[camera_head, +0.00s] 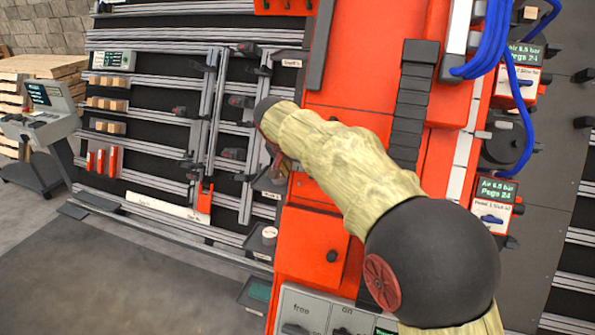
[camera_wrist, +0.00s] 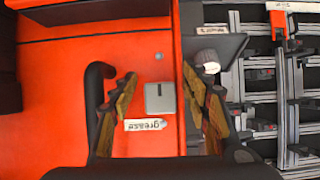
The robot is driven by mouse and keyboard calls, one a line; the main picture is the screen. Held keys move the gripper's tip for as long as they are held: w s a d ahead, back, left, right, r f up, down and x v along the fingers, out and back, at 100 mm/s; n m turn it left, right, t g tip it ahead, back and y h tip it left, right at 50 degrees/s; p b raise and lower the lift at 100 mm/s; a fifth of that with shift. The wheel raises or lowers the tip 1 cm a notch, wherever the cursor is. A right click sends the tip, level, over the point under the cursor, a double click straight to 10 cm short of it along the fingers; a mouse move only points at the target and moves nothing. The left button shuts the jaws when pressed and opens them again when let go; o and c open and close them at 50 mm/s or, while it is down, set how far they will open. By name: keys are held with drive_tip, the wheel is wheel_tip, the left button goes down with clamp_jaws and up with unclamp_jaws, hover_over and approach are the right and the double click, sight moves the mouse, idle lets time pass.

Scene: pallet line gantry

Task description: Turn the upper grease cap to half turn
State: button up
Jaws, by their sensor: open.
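In the wrist view a small grey square cap (camera_wrist: 160,97) sits on the orange panel, just above a white label (camera_wrist: 146,125) that reads "grease" upside down. I take it for the grease cap; its turn angle cannot be read. My gripper (camera_wrist: 160,76) is open, with one wood-coloured finger pad on each side of the cap in the picture. The cap lies between the fingers in view, and no contact shows. In the head view my forearm and wrist hide the cap and most of the gripper.
The orange panel (camera_wrist: 60,110) ends at an edge on the right. Beyond it are a dark tray (camera_wrist: 229,45) with a white round piece (camera_wrist: 208,60) and racks of rails. Blue hoses (camera_head: 490,45) hang at right.

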drive_tip(key=v, duration=1.2)
drive_tip(key=shift+w, duration=0.1)
